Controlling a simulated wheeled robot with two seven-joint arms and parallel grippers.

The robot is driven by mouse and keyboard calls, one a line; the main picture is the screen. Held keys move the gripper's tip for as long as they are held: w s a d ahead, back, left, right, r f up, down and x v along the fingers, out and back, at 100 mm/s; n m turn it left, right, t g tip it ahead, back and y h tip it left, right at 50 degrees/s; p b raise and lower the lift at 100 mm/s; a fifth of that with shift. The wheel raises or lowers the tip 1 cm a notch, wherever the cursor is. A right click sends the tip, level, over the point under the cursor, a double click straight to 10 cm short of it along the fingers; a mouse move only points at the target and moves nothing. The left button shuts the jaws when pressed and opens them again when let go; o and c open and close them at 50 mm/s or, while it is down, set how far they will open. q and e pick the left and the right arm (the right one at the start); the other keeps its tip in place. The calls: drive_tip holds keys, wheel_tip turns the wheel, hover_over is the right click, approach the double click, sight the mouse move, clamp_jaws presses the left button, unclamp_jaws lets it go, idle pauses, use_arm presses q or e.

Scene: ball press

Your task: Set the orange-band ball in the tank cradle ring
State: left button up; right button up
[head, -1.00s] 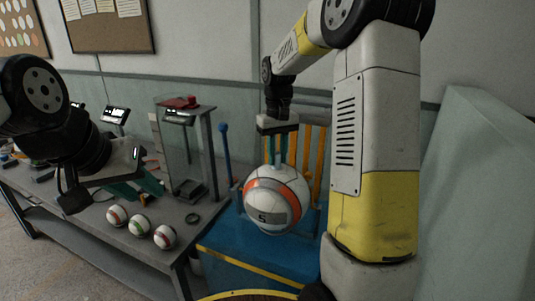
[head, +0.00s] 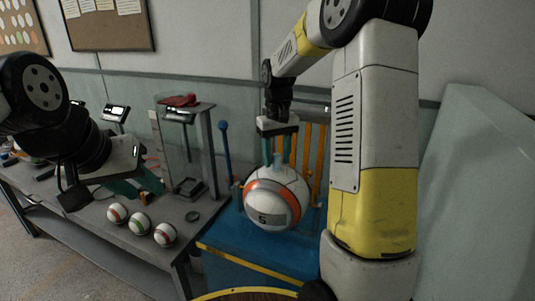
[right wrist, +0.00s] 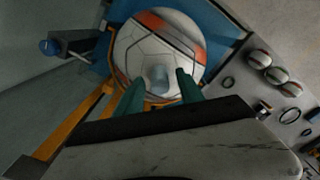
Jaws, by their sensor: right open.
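The large white orange-band ball (head: 290,192) sits low over the blue tank (head: 225,237), its grey plate facing me. It also shows in the right wrist view (right wrist: 140,50). The cradle ring is mostly hidden beneath the ball, so I cannot tell exactly how it seats. My right gripper (head: 279,160) is above the ball, its teal fingers open and apart on either side of a pale knob (head: 277,161) on top. It also shows in the right wrist view (right wrist: 158,85). My left gripper (head: 145,187) is over the grey bench, far from the ball; its jaw opening is unclear.
Several small striped balls, such as the red-striped one (head: 117,213), lie on the grey bench (head: 185,232). A clear-sided stand (head: 207,140) is at the bench's back. Orange bars (head: 316,150) stand behind the ball. A blue-knobbed lever (head: 224,140) rises left of it.

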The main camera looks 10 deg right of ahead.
wheel_tip(320, 180, up, 13)
drive_tip(key=s+a+f+t+y, duration=0.1)
drive_tip(key=s+t, duration=0.2)
drive_tip(key=s, duration=0.9)
drive_tip(key=s+a+f+m+t+y, duration=0.1)
drive_tip(key=s+t, duration=0.2)
drive_tip(key=s, duration=0.9)
drive_tip(key=shift+s+f+m, duration=0.15)
drive_tip(key=shift+f+m, duration=0.15)
